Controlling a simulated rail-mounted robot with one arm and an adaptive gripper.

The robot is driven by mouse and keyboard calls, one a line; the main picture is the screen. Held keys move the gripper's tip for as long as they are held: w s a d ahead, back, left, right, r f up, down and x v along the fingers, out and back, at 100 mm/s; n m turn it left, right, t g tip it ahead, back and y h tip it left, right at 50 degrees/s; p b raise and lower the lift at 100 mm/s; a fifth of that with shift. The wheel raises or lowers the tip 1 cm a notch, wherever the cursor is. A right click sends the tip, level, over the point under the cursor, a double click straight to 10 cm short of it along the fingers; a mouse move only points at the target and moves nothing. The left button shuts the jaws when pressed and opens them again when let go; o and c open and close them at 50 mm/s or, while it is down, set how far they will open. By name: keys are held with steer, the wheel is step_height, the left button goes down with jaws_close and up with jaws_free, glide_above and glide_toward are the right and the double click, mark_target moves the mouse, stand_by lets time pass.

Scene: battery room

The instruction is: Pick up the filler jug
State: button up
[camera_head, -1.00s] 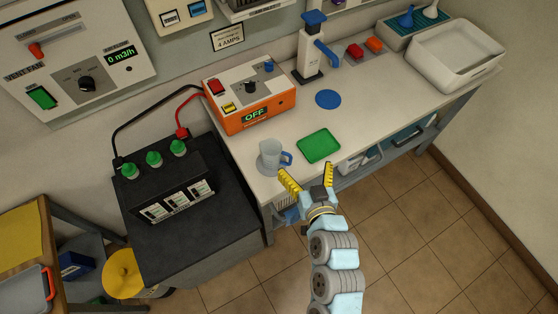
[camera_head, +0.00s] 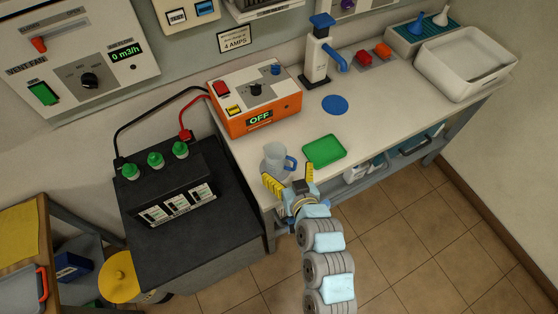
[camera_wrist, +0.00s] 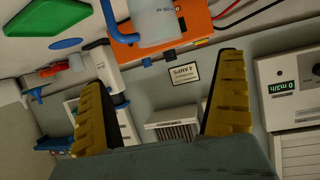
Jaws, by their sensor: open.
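The filler jug (camera_head: 275,160), a clear grey-blue cup with a blue handle, stands upright near the bench's front left edge. The wrist view shows its body (camera_wrist: 157,22) and blue handle (camera_wrist: 118,30) at the top. My gripper (camera_head: 290,178) is open and empty, its yellow fingers spread at the bench's front edge, just in front of the jug. One finger overlaps the jug's lower part in the head view; I cannot tell whether they touch. In the wrist view the open fingers (camera_wrist: 168,100) have nothing between them, with the jug beyond their tips.
A green tray (camera_head: 324,151) lies right of the jug, and an orange charger (camera_head: 254,97) stands behind it. A black battery (camera_head: 168,190) with cables is at left. A blue disc (camera_head: 335,105), a white dispenser (camera_head: 316,55) and a white basin (camera_head: 466,62) lie farther back.

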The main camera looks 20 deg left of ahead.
glide_toward(273, 146)
steer(key=w, duration=0.1)
steer(key=shift+s+a+x, duration=0.15)
steer(key=shift+x, duration=0.95)
steer(key=shift+s+a+x, duration=0.1)
steer(key=shift+s+x, duration=0.05)
steer(key=shift+x, duration=1.8)
steer(key=shift+c, duration=0.3)
steer(key=c, duration=1.3)
